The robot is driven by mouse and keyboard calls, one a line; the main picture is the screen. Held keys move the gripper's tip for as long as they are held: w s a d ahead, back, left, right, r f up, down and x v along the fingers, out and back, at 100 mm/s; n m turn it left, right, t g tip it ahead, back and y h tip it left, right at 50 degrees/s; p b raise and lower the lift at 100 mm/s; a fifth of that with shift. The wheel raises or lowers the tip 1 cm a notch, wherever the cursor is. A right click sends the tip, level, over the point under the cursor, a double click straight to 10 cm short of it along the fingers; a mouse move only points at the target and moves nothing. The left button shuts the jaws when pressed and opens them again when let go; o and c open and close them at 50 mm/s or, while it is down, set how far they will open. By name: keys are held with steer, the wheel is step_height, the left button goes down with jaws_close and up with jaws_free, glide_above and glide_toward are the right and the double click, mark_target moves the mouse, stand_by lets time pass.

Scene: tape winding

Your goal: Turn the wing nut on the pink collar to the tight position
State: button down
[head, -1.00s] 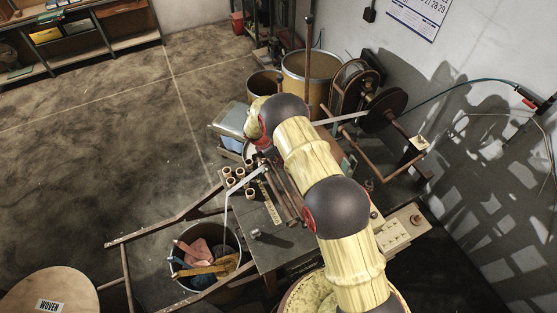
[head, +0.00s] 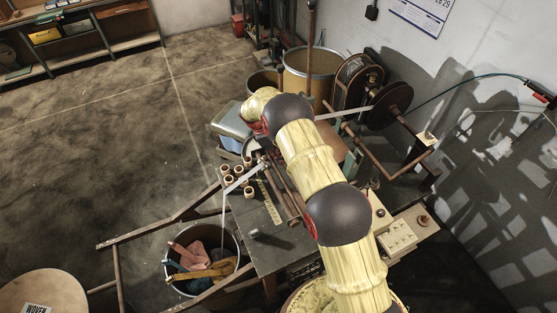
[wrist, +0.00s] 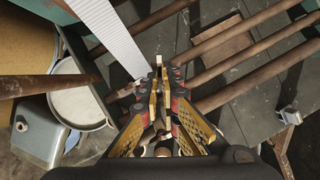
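I cannot make out the pink collar or its wing nut in either view. In the head view my arm covers the gripper and much of the work area.
The dark bench (head: 272,247) carries several small spools (head: 229,180). A bin of cloth (head: 200,258) stands at its left and a tan drum (head: 310,76) behind. Reels (head: 390,106) stand at the right near the wall. A grey-lidded container (wrist: 42,131) is left of the gripper.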

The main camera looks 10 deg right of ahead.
steer(key=shift+d+f+m+g+b, duration=0.15)
steer(key=shift+m+g+b, duration=0.25)
steer(key=shift+m+b, duration=0.6)
steer(key=c, duration=2.3)
jaws_free()
